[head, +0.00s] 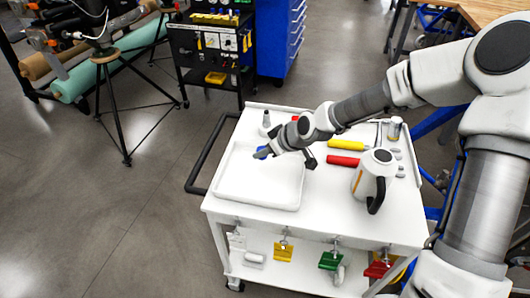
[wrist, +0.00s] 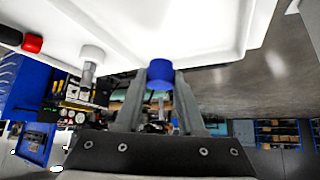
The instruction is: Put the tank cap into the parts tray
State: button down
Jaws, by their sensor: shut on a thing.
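The blue tank cap (wrist: 160,72) sits between the fingertips of my gripper (wrist: 161,82) in the wrist view. My gripper is shut on it. In the head view the cap (head: 262,152) shows as a small blue spot at the end of my arm, over the far part of the white parts tray (head: 255,190). The tray is shallow, looks empty and lies on the left half of the white cart. In the wrist view the tray (wrist: 190,30) fills the top. I cannot tell whether the cap touches the tray floor.
A white jug (head: 372,178) with a black handle stands right of the tray. Red (head: 343,161) and yellow (head: 346,145) cylinders lie near it. A small bottle (head: 266,119) stands behind the tray, and a jar (head: 394,128) at the back right. A dark handle (head: 205,160) borders the cart's left.

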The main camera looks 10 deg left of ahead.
jog(key=shift+f+b, duration=2.95)
jog(key=shift+f, duration=0.95)
jog(key=shift+f, duration=0.25)
jog(key=shift+c, duration=1.4)
grip_release()
jog(key=shift+s+d+r+p, duration=0.15)
jog(key=shift+d+r+p, duration=0.1)
jog(key=shift+r+p, duration=0.25)
jog(key=p+v, duration=0.5)
jog(key=v, duration=0.1)
jog(key=shift+f, duration=0.1)
